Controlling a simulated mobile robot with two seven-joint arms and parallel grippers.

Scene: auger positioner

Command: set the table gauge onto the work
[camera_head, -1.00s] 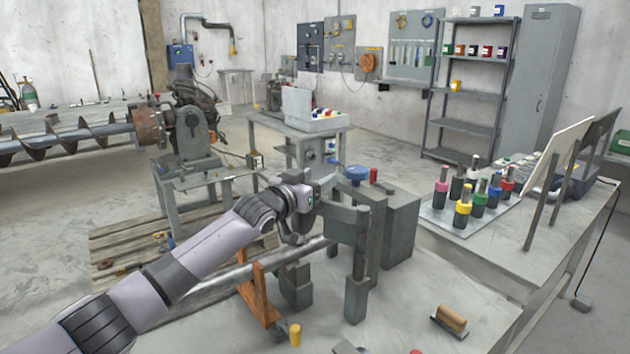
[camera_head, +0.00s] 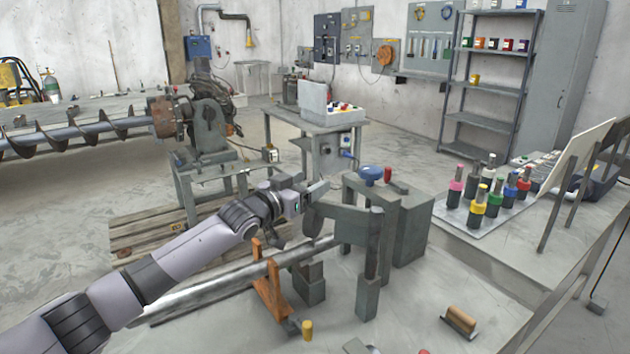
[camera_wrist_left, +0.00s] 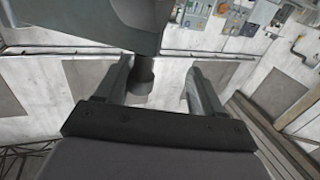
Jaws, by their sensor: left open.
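A grey metal fixture (camera_head: 378,228) stands on the bench, with a blue round knob (camera_head: 370,173) and a red knob (camera_head: 388,174) on top. A long steel bar (camera_head: 215,288), which may be the work, runs through an orange bracket (camera_head: 271,284) towards it. I cannot tell for sure which part is the table gauge. My left gripper (camera_head: 318,198) is open, close to the fixture's left side. In the left wrist view its fingers (camera_wrist_left: 160,85) are apart, with a short dark cylinder (camera_wrist_left: 143,72) under a grey block (camera_wrist_left: 125,22) beside the left finger. My right gripper is not in view.
A wooden-handled tool (camera_head: 459,320) and a small yellow peg (camera_head: 307,330) are at the bench front. Several coloured-cap bottles (camera_head: 488,192) stand on a tray at right. A large auger (camera_head: 80,135) is behind at left.

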